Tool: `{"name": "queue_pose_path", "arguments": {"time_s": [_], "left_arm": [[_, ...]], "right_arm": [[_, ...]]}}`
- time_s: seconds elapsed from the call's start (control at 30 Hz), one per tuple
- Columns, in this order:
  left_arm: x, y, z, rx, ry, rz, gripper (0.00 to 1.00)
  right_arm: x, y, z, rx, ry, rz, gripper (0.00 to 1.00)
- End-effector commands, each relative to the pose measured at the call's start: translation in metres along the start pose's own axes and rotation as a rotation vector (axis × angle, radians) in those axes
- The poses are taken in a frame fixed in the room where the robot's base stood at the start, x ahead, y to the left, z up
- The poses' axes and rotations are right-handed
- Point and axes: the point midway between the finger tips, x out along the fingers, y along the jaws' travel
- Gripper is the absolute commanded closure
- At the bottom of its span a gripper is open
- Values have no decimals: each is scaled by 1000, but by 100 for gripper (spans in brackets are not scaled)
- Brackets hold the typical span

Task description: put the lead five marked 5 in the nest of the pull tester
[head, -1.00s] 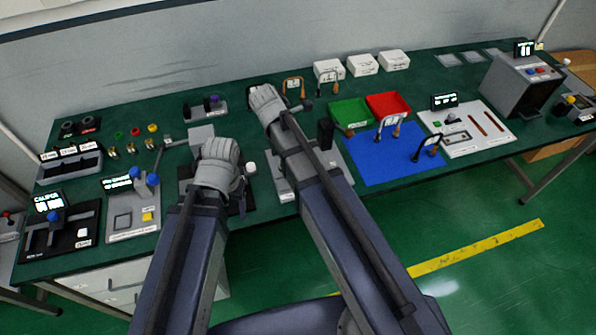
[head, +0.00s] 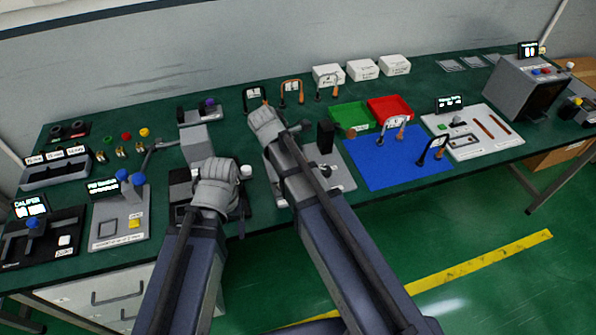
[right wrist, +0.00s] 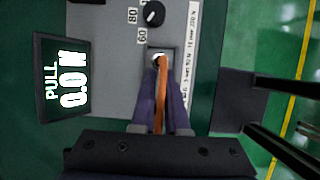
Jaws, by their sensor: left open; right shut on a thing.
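My right gripper (right wrist: 160,118) is shut on an orange lead (right wrist: 160,85) in the right wrist view. The lead's far end, with a pale round tip, is at the small square nest (right wrist: 158,56) of the pull tester (right wrist: 125,95); I cannot tell whether it is seated. No number shows on the lead. The tester's display (right wrist: 68,80) reads PULL 0.0 N.
Arched leads (head: 292,88) stand behind the tester. The green tray (head: 350,113), red tray (head: 389,104) and blue mat (head: 385,165) with two leads lie to the right. A grey press block (head: 195,145) stands left. A dial (right wrist: 153,13) sits beyond the nest.

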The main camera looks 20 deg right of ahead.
Motion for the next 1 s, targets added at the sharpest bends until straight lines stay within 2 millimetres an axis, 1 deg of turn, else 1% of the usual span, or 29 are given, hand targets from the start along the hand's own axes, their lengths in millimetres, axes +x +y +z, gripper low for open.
{"name": "queue_pose_path", "arguments": {"time_s": [0.1, 0.27, 0.3, 0.53, 0.83, 1.0], "left_arm": [[-1, 0, 0, 0, 0, 0, 29], [4, 0, 0, 0, 0, 0, 29], [2, 0, 0, 0, 0, 0, 29], [2, 0, 0, 0, 0, 0, 29], [1, 0, 0, 0, 0, 0, 29], [-6, -1, 0, 0, 0, 0, 29]], "right_arm": [[-1, 0, 1, 0, 0, 0, 100], [3, 0, -1, 0, 0, 0, 100], [2, 0, -1, 0, 0, 0, 84], [2, 0, -1, 0, 0, 0, 58], [1, 0, 0, 0, 0, 0, 58], [-6, 0, 2, 0, 0, 0, 58]]}}
